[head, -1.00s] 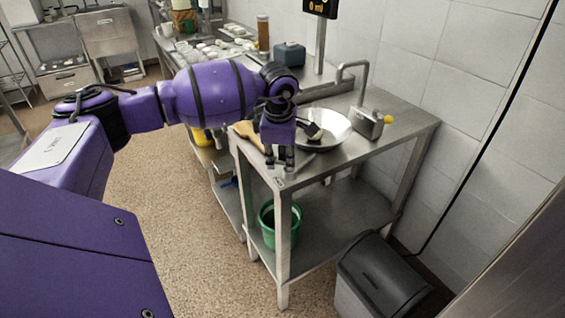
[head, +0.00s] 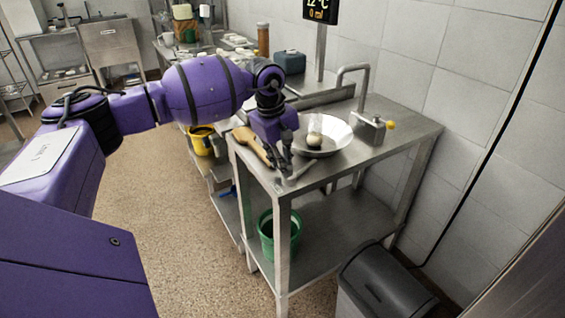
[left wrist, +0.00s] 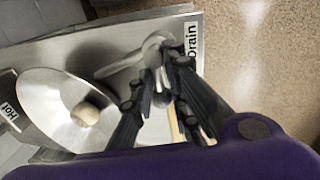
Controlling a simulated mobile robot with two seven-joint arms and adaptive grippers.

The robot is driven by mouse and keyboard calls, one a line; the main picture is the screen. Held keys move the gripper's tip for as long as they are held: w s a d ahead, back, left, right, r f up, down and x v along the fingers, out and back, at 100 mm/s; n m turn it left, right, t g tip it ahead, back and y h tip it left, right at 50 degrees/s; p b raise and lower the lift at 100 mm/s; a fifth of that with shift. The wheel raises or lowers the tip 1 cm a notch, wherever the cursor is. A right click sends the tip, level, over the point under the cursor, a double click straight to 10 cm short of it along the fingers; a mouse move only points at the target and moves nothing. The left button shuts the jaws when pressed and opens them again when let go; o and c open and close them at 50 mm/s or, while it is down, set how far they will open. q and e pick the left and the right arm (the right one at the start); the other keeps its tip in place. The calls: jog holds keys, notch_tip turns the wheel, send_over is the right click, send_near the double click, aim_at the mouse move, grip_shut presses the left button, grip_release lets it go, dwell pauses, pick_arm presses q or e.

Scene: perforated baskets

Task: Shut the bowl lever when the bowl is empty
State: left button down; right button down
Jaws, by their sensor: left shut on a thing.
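The metal bowl (head: 340,138) is set in the steel counter and also shows at left in the left wrist view (left wrist: 48,88). A small pale rounded thing (head: 314,139) stands in it; I cannot tell what it is. A grey metal lever (left wrist: 156,44) lies by the "Drain" label (left wrist: 192,38), at the counter's edge. My left gripper (head: 287,173) points down there, beside the bowl on its near left. In the left wrist view its fingers (left wrist: 163,92) are closed around the lever, hiding part of it. My right gripper is not in view.
A tap with a yellow knob (head: 389,125) stands behind the bowl. A display (head: 321,8) reads 0 ml. A wooden-handled tool (head: 252,143) lies left of the gripper. A green bucket (head: 266,236) stands on the lower shelf, and a dark bin (head: 378,285) at front right.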

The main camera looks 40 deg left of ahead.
pick_arm(q)
jog(key=shift+w+d+r+m, duration=0.1)
jog(key=shift+w+r+m, duration=0.2)
jog(key=shift+m, duration=0.2)
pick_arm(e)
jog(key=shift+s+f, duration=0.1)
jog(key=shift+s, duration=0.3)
pick_arm(q)
jog(key=c, duration=2.1)
grip_release()
jog(key=o, duration=0.5)
jog(key=shift+w+f, duration=0.1)
jog(key=shift+w, duration=0.05)
jog(key=shift+f, duration=0.1)
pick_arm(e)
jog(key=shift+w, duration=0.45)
pick_arm(q)
jog(key=shift+s+r, duration=0.2)
jog(key=shift+r, duration=0.1)
jog(key=r, duration=0.3)
jog(key=s+r, duration=0.1)
jog(key=r, duration=0.3)
jog(key=s+a+r, duration=0.1)
jog(key=r, duration=0.3)
jog(key=shift+r, duration=0.15)
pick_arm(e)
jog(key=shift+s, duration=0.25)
